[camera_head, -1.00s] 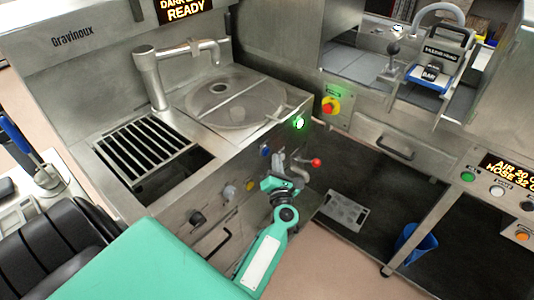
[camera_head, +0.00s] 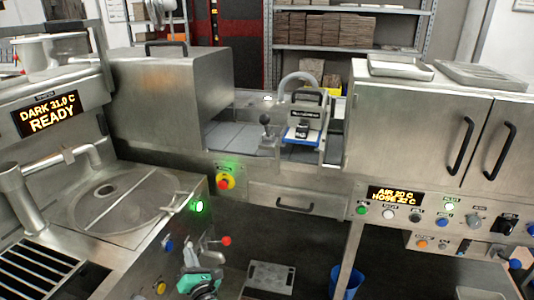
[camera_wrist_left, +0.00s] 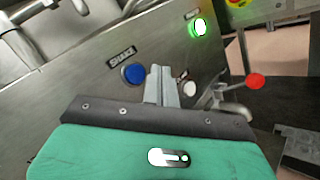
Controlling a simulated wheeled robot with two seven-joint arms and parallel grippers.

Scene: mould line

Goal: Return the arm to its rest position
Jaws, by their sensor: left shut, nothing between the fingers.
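My left gripper (camera_head: 211,252) shows at the bottom of the head view, in front of the steel machine's front panel, on the end of my green arm. In the left wrist view its grey fingers (camera_wrist_left: 161,86) are together with nothing between them. They are near a blue button (camera_wrist_left: 133,73) marked SHAKE and a white button (camera_wrist_left: 189,88). I cannot tell whether they touch the panel. A red-knobbed lever (camera_wrist_left: 255,81) stands to the right of the fingers; it also shows in the head view (camera_head: 226,241). My right gripper is not in view.
A green-lit button (camera_head: 198,206) is on the panel corner above the gripper. A steel basin (camera_head: 118,210) and a dark grate (camera_head: 40,270) lie left. A perforated step (camera_head: 270,278) and a blue bin (camera_head: 347,281) are on the floor. A drawer handle (camera_head: 294,207) faces the open space.

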